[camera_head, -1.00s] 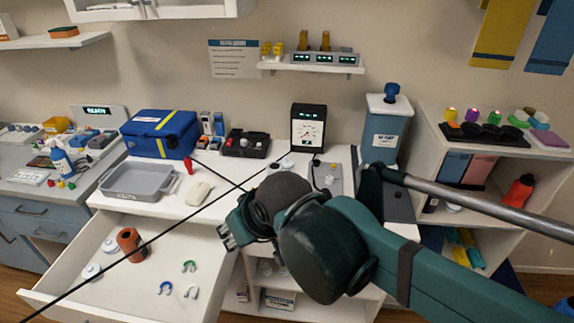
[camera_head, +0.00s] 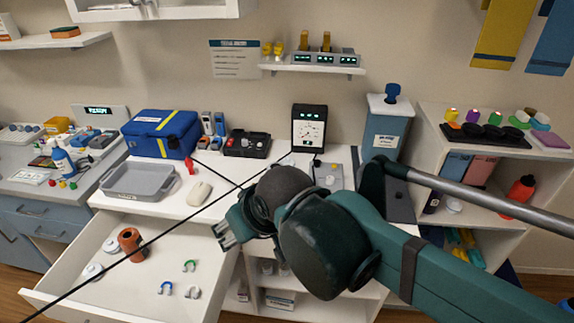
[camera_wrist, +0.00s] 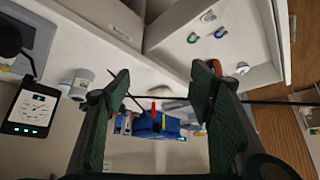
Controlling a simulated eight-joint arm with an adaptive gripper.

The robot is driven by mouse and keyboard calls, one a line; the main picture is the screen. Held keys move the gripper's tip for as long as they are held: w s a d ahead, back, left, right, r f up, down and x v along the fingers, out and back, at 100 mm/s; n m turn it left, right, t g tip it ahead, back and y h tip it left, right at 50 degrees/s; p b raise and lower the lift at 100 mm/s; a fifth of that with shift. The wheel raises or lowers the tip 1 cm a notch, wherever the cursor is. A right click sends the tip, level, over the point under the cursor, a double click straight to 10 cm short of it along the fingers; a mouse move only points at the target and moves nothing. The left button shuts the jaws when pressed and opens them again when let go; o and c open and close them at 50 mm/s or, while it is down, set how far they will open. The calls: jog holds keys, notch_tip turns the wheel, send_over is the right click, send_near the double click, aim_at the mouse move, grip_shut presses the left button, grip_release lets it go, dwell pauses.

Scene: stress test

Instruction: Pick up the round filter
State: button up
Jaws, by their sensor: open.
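My gripper (camera_head: 222,236) is open and empty above the right side of the open drawer (camera_head: 205,276). In the wrist view its two dark green fingers (camera_wrist: 160,84) stand wide apart with nothing gripped between them. Two small white round pieces lie in the drawer's left part, one at the back (camera_head: 110,244) and one in front (camera_head: 93,271). A pale grey, round-ended piece (camera_wrist: 82,84) stands on the counter outside the left finger in the wrist view. I cannot tell which of these is the round filter. My arm hides part of the counter near the gauge.
An orange-brown cup (camera_head: 130,241) and several small coloured U-shaped pieces (camera_head: 190,266) lie in the drawer. Thin black lines cross the view.

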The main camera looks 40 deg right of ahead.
jog(key=w+d+r+n+g+h+p, duration=0.2)
jog(key=w+d+r+n+p, duration=0.55)
jog(key=w+d+r, duration=0.35)
jog(key=n+g+h+p, duration=0.2)
jog(key=n+g+p, duration=0.3)
jog(key=n+p, duration=0.7)
send_over(286, 158)
jog(key=a, duration=0.3)
notch_tip(286, 158, down, 7)
notch_tip(286, 158, down, 7)
jog(key=shift+d+r, duration=0.1)
jog(key=shift+d, duration=0.05)
jog(key=shift+f, duration=0.4)
jog(key=shift+f, duration=0.15)
jog(key=shift+b+x, duration=0.3)
jog(key=shift+x, duration=0.85)
